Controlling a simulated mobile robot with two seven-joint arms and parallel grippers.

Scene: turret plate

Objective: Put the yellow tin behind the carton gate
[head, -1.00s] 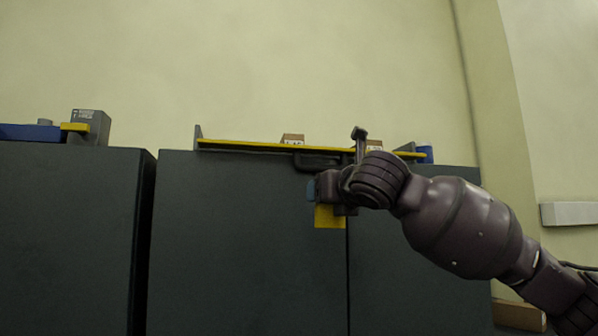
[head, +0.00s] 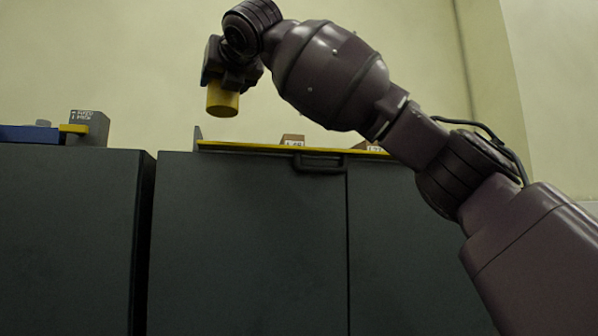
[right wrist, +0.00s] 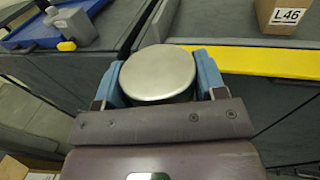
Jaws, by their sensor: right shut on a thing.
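The yellow tin (head: 222,102) hangs upright below my right gripper (head: 226,82), in front of the wall and higher than the cabinet top in the head view. In the right wrist view, its round metal lid (right wrist: 158,72) sits between the blue finger pads of the right gripper (right wrist: 160,80), which is shut on it. Two brown cartons, one left (head: 293,139) and one right (head: 374,147), stand apart on the cabinet top behind the yellow edge. The left carton is clear of my arm; the right one is partly hidden. My left gripper is not in view.
A yellow lip (head: 250,147) runs along the front of the dark cabinet (head: 240,240), with a black handle (head: 318,161) below it. On the left cabinet stand a grey box (head: 89,126) and a blue tray (head: 28,134). A carton labelled L46 (right wrist: 288,14) shows in the right wrist view.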

